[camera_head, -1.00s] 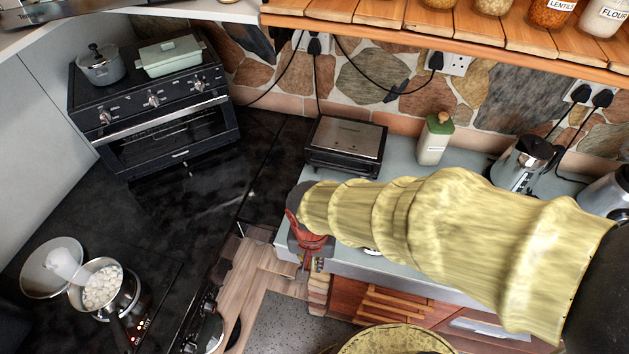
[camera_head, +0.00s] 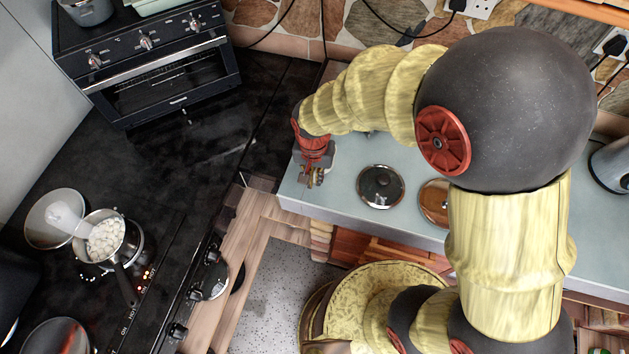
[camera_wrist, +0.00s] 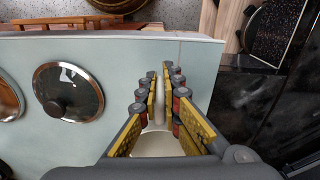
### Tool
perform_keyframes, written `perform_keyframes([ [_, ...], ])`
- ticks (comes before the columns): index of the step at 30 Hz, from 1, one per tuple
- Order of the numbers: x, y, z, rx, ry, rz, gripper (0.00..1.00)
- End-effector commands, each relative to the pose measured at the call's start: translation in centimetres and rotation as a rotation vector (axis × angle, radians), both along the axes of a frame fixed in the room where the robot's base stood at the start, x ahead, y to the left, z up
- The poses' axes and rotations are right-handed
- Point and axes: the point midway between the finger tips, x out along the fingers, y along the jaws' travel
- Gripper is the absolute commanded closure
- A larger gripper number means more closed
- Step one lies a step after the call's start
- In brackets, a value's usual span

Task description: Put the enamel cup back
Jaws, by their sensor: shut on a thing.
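My gripper (camera_head: 314,182) is near the left end of the pale grey-blue worktop (camera_head: 330,205), pointing down. In the wrist view its yellow-padded fingers (camera_wrist: 163,100) are closed around a cream-white thing, which looks like the enamel cup (camera_wrist: 157,146). A narrow upright part of it shows between the fingers, and a rounder part shows below. The rest is hidden by the gripper. In the head view I cannot make out the cup. I cannot tell whether it touches the worktop.
A glass lid (camera_head: 380,186) lies right of my gripper, with a brown-toned lid (camera_head: 434,203) beyond it. The black hob at left holds a saucepan with white contents (camera_head: 104,238). A black oven (camera_head: 150,65) stands behind. Bare worktop shows between gripper and lids.

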Motion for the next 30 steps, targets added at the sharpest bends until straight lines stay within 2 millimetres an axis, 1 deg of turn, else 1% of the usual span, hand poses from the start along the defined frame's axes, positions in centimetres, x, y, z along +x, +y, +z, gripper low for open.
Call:
perform_keyframes([
  [1, 0.4, 0.0, -0.4, 0.0, 0.0, 0.0, 1.0],
  [5, 0.9, 0.0, -0.9, 0.0, -0.002, 0.001, 1.0],
  [8, 1.3, 0.0, -1.6, 0.001, -0.001, 0.001, 1.0],
  [12, 1.2, 0.0, -3.6, -0.001, 0.001, 0.001, 1.0],
  [15, 1.3, 0.0, -4.5, 0.001, -0.001, 0.001, 1.0],
  [22, 1.3, 0.0, -4.4, 0.001, -0.002, 0.001, 1.0],
  [26, 1.3, 0.0, -4.8, 0.0, -0.002, 0.001, 1.0],
  [27, 1.3, 0.0, -4.7, 0.0, -0.002, 0.001, 0.92],
  [30, 1.3, 0.0, -4.7, 0.001, -0.001, 0.001, 0.86],
])
